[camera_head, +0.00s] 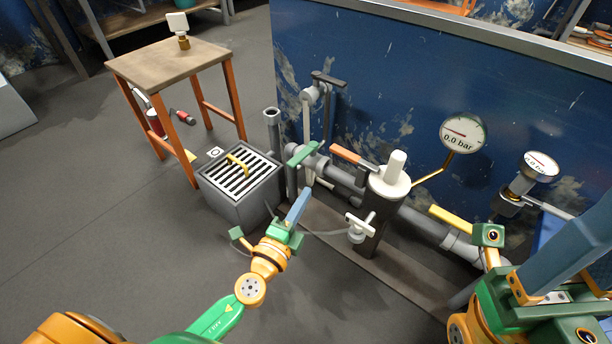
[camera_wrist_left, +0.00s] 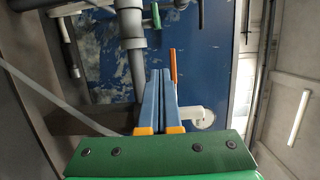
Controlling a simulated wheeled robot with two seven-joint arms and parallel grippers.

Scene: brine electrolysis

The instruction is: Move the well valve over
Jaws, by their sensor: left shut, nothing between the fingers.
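Several valve levers sit on the grey pipework along the blue wall, and I cannot tell which is the well valve. The green lever (camera_head: 303,153) is on the left pipe; it also shows in the left wrist view (camera_wrist_left: 156,15). An orange lever (camera_head: 353,158) sits right of it, a yellow lever (camera_head: 451,216) further right, and a black lever (camera_head: 328,80) higher up. My left gripper (camera_head: 304,194) is shut and empty, below the green lever and apart from it. Its blue fingers (camera_wrist_left: 161,73) lie together. My right gripper (camera_head: 590,225) is partly cut off at lower right.
A grated grey box (camera_head: 245,192) with a yellow piece on it stands left of the pipes. A white-capped grey fitting (camera_head: 385,190) and a pressure gauge (camera_head: 463,132) stand to the right. A wooden table (camera_head: 165,62) is at the back left.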

